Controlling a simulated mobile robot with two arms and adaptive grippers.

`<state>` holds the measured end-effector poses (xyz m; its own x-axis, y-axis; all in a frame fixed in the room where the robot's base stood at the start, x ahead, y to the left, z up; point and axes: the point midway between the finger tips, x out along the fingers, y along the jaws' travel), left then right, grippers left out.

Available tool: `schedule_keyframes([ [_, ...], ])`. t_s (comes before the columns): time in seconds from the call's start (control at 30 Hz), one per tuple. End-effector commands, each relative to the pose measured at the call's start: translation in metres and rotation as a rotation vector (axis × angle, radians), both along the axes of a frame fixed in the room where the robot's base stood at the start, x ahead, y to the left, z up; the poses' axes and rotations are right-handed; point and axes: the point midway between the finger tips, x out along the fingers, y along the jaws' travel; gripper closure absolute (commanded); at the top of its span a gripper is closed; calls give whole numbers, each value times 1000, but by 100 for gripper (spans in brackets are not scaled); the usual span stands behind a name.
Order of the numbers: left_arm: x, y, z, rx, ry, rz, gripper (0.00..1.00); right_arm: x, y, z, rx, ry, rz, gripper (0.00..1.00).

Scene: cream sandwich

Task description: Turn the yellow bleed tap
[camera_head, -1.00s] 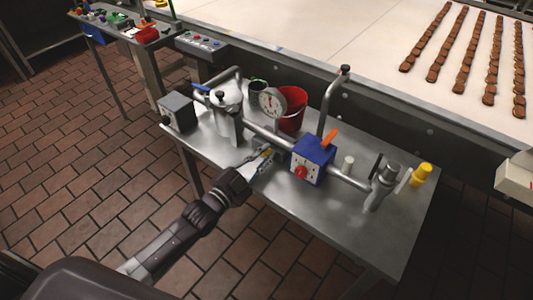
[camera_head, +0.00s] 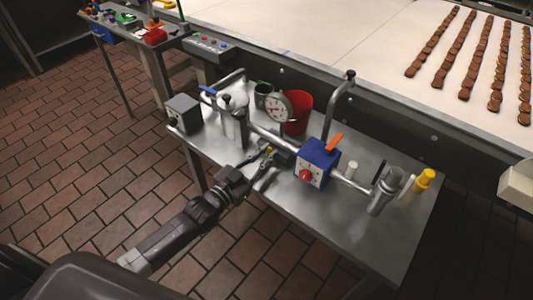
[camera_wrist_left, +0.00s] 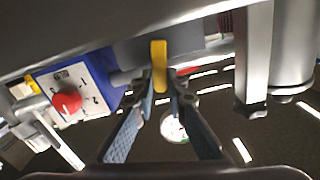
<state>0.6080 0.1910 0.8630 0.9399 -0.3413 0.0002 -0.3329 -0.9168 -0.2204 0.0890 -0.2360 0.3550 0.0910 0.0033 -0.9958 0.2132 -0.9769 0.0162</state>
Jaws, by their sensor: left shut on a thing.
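The yellow bleed tap (camera_wrist_left: 159,65) shows in the left wrist view as a short yellow lever on the underside of grey pipework. In the head view it is a small yellow spot (camera_head: 267,151) below the gauge and left of the blue box. My left gripper (camera_wrist_left: 160,92) has its two fingers close on either side of the lever's lower end and is shut on it. In the head view this gripper (camera_head: 262,168) reaches over the table's front edge; its fingertips are small there. My right gripper is not in view.
The blue box (camera_head: 317,163) with a red knob and orange lever is right of my gripper. A round gauge (camera_head: 278,107), a red bucket (camera_head: 298,112) and a metal pot (camera_head: 235,101) stand behind. The steel table (camera_head: 335,228) is bare at front right.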

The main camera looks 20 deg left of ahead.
Motion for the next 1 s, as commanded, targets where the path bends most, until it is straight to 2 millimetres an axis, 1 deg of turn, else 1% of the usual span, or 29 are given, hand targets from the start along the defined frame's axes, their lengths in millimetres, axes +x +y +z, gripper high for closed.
schedule_keyframes([
  [0.2,0,0,-1,1,1,0,100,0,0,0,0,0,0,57],
  [0.23,0,0,-1,2,0,0,85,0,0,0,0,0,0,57],
  [0.37,0,0,-1,2,0,0,71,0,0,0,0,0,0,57],
  [0.4,0,0,-1,2,0,0,70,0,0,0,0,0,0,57],
  [0.67,-1,0,0,2,0,0,70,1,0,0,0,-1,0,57],
  [0.77,-6,2,-1,3,1,0,70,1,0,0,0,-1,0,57],
  [0.87,-17,6,-2,3,2,0,70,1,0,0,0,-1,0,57],
  [1.0,-43,15,-2,5,4,-1,70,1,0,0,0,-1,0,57],
])
